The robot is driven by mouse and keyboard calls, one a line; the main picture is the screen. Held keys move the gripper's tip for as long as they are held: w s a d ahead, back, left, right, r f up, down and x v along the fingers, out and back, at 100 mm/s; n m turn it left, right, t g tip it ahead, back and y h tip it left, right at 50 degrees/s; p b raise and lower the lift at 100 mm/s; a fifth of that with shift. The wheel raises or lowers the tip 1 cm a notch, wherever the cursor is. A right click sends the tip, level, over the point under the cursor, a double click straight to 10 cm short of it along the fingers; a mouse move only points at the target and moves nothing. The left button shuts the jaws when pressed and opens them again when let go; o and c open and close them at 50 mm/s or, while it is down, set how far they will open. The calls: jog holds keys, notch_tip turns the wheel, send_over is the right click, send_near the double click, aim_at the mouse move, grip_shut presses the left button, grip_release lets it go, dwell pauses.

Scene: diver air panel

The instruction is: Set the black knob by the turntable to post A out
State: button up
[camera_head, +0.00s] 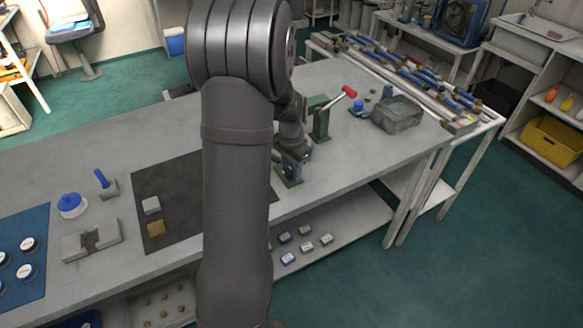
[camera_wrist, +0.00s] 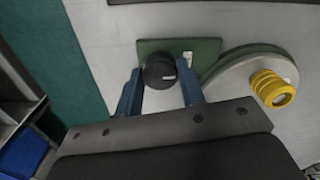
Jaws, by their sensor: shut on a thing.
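The black knob (camera_wrist: 158,72) sits on a green plate (camera_wrist: 205,46) in the wrist view. It has a small white mark on its right side. My gripper (camera_wrist: 160,84) has its two blue fingers either side of the knob, shut on it. A pale label lies on the plate right of the knob. The turntable (camera_wrist: 228,82), a grey disc on a green base with a yellow ribbed piece (camera_wrist: 271,88), is just to the right. In the head view my gripper (camera_head: 291,168) is low over the bench; the knob and turntable are hidden or too small to tell.
A green stand with a red-handled lever (camera_head: 349,92) is close behind my gripper. A grey stone-like tub (camera_head: 398,114) stands to its right. A dark mat (camera_head: 180,190) lies to the left. The bench's front edge is near.

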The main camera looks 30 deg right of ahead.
aim_at(291, 170)
jog(key=shift+m, duration=0.3)
jog(key=o, duration=1)
notch_tip(291, 170, up, 18)
jog(key=shift+f, duration=0.25)
jog(key=shift+f, duration=0.15)
notch_tip(291, 170, down, 17)
jog(key=shift+f, duration=0.1)
dwell(0.6)
